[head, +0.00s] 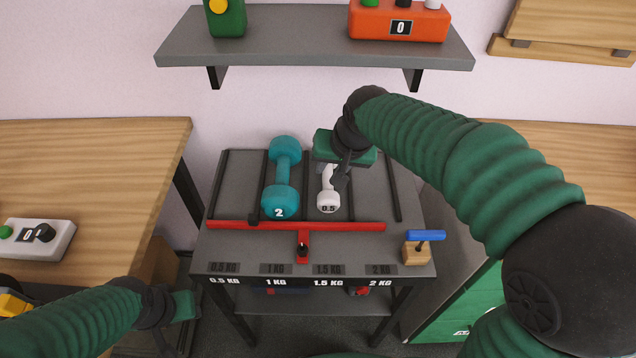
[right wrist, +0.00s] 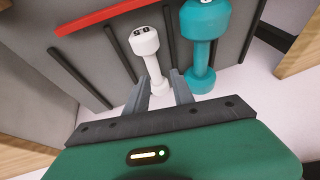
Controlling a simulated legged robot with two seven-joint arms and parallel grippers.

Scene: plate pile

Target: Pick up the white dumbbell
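The white dumbbell (head: 328,201), marked 0.5, lies lengthwise on the grey rack in the head view, its far part hidden by my right gripper. My right gripper (head: 341,178) is above its far half. In the right wrist view the white dumbbell (right wrist: 147,50) runs from its marked head down to between the two grey fingers of my right gripper (right wrist: 162,88). The fingers are apart, and I see no clear contact with the handle. My left gripper (head: 182,307) is low at the left, away from the rack, and its fingers are not clear.
A teal dumbbell (head: 281,200) marked 2 lies close left of the white one, with a dark rail between. A red bar (head: 340,227) crosses the rack's front. A wooden block with a blue bar (head: 425,236) is at the front right. A shelf (head: 290,50) hangs above.

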